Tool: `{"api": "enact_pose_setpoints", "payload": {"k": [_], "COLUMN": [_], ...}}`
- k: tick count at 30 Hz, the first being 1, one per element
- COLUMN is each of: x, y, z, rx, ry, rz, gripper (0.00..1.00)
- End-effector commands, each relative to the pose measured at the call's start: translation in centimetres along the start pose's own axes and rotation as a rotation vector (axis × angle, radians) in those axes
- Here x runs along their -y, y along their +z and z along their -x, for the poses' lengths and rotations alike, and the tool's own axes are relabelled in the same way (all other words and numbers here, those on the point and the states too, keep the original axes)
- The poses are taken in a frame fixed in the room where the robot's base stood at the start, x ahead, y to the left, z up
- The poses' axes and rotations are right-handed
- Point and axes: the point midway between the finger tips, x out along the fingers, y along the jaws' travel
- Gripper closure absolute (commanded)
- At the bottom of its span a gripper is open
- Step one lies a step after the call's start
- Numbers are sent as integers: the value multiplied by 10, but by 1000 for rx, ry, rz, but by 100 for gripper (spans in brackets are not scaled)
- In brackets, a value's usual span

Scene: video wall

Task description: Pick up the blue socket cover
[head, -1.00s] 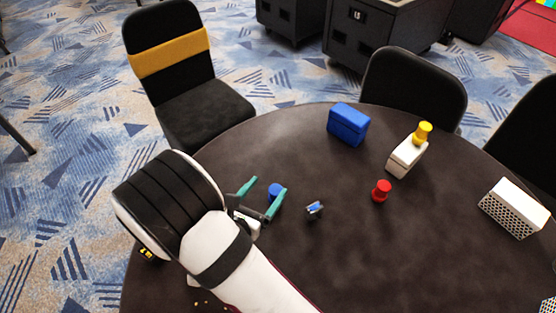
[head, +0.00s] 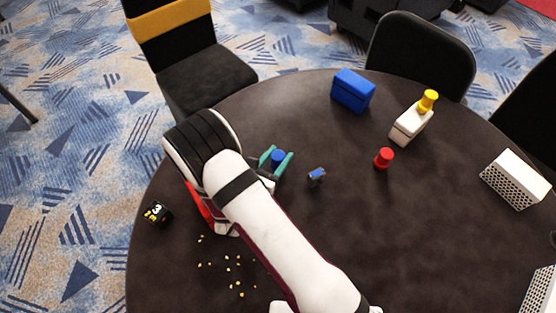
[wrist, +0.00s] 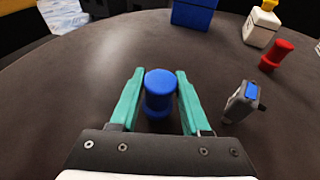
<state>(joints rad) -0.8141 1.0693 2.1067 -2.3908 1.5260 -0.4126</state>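The blue socket cover (head: 278,157) is a small spool-shaped piece standing upright on the dark round table. In the wrist view the blue socket cover (wrist: 160,92) sits between the two teal fingers of my gripper (wrist: 160,88). A narrow gap shows on each side of it, so the gripper looks open around it, not clamped. In the head view my gripper (head: 275,160) is low by the table with its fingers on either side of the cover.
A small grey-and-blue item (head: 316,177) lies close right of my gripper. A red spool (head: 383,158), a white bottle-like box (head: 411,124) with a yellow top and a blue box (head: 352,91) stand farther off. A black numbered cube (head: 157,213) and crumbs (head: 228,268) lie at left.

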Motion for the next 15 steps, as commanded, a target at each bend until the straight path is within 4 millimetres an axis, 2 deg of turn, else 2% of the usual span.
{"api": "enact_pose_setpoints", "payload": {"k": [1, 7, 15], "x": [0, 0, 0], "y": [0, 0, 2], "z": [0, 0, 1], "rx": [0, 0, 0], "ry": [0, 0, 0], "rz": [0, 0, -1], "gripper": [66, 100, 100]}}
